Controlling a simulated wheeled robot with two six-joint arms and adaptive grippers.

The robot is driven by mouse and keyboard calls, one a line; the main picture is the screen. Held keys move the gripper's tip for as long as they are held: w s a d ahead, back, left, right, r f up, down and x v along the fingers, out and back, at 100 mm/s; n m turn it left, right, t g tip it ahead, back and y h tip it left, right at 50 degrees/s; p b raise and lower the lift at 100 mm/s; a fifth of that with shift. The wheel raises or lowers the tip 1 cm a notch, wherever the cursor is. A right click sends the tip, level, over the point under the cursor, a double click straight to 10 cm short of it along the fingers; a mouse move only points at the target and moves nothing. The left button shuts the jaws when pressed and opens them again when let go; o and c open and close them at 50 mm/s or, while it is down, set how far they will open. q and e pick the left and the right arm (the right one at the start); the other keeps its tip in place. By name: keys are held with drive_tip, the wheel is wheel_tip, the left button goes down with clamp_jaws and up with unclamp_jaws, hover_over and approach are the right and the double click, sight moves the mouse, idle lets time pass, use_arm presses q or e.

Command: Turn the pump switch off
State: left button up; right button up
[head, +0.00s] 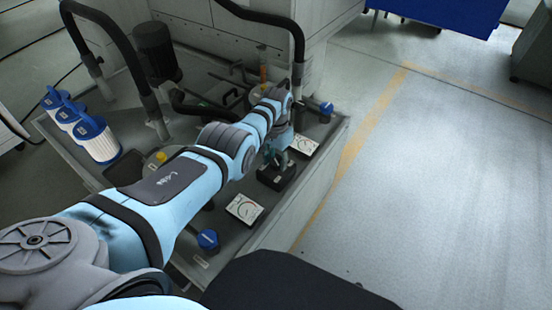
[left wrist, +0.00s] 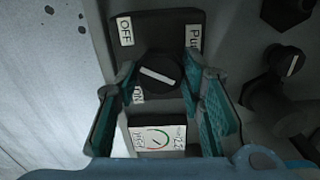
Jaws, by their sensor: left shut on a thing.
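The pump switch is a black box (head: 277,180) on the grey cabinet top. In the left wrist view its plate (left wrist: 160,30) has white labels: OFF at upper left, ON at lower left and a partly hidden "Pu..." at right. Its round black knob (left wrist: 158,76) has a white bar that slants slightly down to the right. My left gripper (head: 274,152) reaches down onto the switch. In the left wrist view its teal-padded fingers stand on either side of the knob, shut on it. The fingers partly cover the ON label. My right gripper is not in view.
White gauges lie on either side of the switch, one nearer (head: 245,208) and one farther (head: 303,145). Blue knobs (head: 207,240) stand near the cabinet edge. Black hoses, a motor (head: 155,52) and blue-capped filters (head: 95,138) are behind. Open floor (head: 440,180) lies to the right.

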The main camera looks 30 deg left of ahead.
sight(276, 162)
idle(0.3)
use_arm(q)
drive_tip(key=o, duration=1.1)
drive_tip(key=shift+o, duration=0.2)
drive_tip(key=shift+r, duration=0.15)
wheel_tip(276, 162, up, 12)
